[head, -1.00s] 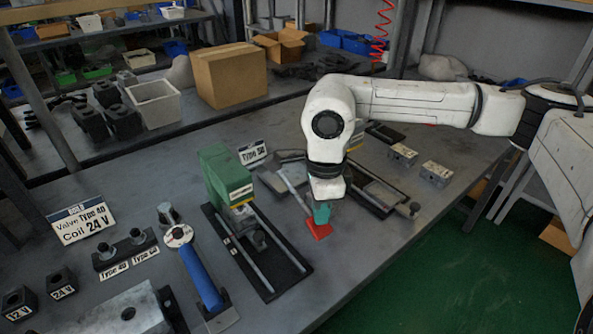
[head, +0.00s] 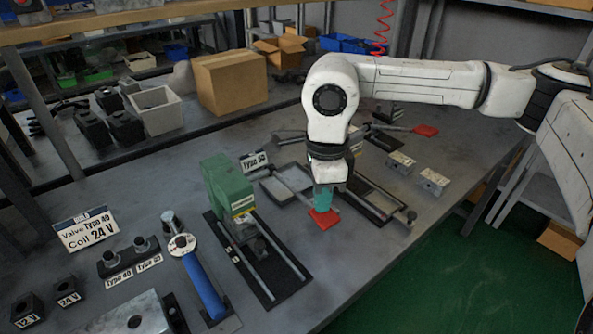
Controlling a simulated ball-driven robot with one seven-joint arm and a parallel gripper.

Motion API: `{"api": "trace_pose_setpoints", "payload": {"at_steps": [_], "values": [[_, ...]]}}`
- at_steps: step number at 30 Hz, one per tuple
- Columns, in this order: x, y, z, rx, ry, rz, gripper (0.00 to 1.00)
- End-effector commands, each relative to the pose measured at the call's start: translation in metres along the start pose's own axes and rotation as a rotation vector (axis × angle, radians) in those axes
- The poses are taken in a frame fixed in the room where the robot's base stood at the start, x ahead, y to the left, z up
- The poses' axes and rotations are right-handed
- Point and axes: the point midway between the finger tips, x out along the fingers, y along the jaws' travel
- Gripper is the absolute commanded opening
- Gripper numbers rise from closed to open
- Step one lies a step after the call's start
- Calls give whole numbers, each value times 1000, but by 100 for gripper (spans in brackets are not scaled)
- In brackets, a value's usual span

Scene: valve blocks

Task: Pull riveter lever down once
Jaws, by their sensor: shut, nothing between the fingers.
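A lever with a flat red handle (head: 322,220) and a grey rod extends from a dark-framed fixture (head: 286,190) near the middle of the bench. My gripper (head: 322,205), with teal fingers, points down right at the red handle. The fingers are shut and hold nothing. They overlap the handle's upper edge in the picture; I cannot tell whether they touch it. My wrist and arm hide part of the fixtures behind. A second lever with a red handle (head: 426,131) lies farther back right. No label shows which fixture is the riveter.
A green press (head: 228,187) on a railed black base stands left of my gripper. A blue-handled tool (head: 203,285) lies farther left. A black-framed tray (head: 376,198) sits just right of my gripper. Two small metal blocks (head: 402,162) (head: 433,181) lie beyond it.

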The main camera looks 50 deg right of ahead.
Motion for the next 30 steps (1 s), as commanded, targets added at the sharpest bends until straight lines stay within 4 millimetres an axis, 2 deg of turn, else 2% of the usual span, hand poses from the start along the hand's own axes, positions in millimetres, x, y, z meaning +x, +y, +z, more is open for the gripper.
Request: {"api": "trace_pose_setpoints", "payload": {"at_steps": [30], "values": [[-94,0,0,0,2,1,0]]}}
